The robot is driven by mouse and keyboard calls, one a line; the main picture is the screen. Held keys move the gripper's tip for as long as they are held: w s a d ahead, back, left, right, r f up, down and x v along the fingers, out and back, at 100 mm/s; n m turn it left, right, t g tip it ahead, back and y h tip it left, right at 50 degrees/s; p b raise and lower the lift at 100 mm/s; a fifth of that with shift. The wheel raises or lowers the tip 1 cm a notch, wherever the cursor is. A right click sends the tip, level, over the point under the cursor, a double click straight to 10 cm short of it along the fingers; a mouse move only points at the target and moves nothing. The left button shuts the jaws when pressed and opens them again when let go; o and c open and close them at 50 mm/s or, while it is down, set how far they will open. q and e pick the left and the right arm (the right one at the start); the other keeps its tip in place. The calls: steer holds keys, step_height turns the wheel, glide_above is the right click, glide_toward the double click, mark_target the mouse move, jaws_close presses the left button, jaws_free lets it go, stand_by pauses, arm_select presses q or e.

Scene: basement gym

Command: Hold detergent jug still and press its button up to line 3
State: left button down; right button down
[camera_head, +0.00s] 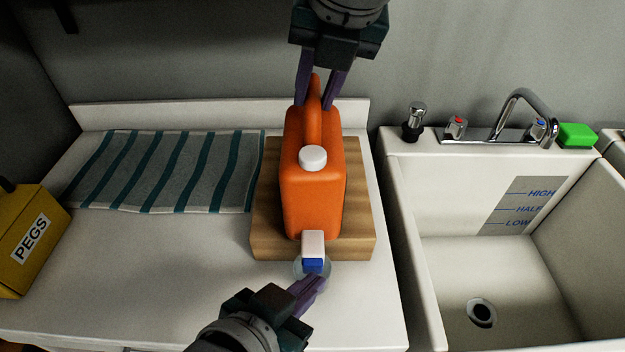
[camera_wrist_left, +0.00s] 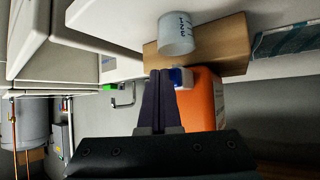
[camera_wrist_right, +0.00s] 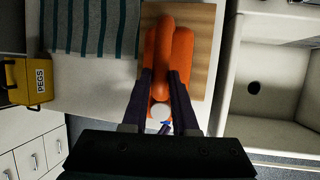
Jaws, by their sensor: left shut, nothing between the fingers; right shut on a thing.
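The orange detergent jug (camera_head: 313,190) stands on a wooden block (camera_head: 358,215), with a white cap (camera_head: 312,158) on top. A white spout with a blue button (camera_head: 313,265) faces the front; the button also shows in the left wrist view (camera_wrist_left: 183,77). A clear measuring cup (camera_head: 299,269) is below the spout, mostly hidden from above; its dark marks show in the left wrist view (camera_wrist_left: 177,35), but no fill level can be made out. My right gripper (camera_head: 320,106) is shut on the jug's handle (camera_wrist_right: 162,85). My left gripper (camera_head: 318,281) is shut and empty, its tips close to the button; contact cannot be told.
A striped towel (camera_head: 165,170) lies on the counter left of the block. A yellow pegs box (camera_head: 28,245) is at the left edge. A white sink (camera_head: 480,265) with a faucet (camera_head: 525,105) and green sponge (camera_head: 577,135) is at the right.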

arm_select(q)
steer(key=shift+w+r, duration=0.15)
steer(key=shift+w, duration=0.45)
stand_by(0.6)
steer(key=shift+s, duration=1.2)
steer(key=shift+s, duration=2.55)
steer(key=s, duration=0.3)
steer(key=shift+s+f, duration=0.2)
steer(key=shift+s, duration=0.2)
steer(key=shift+w, duration=0.1)
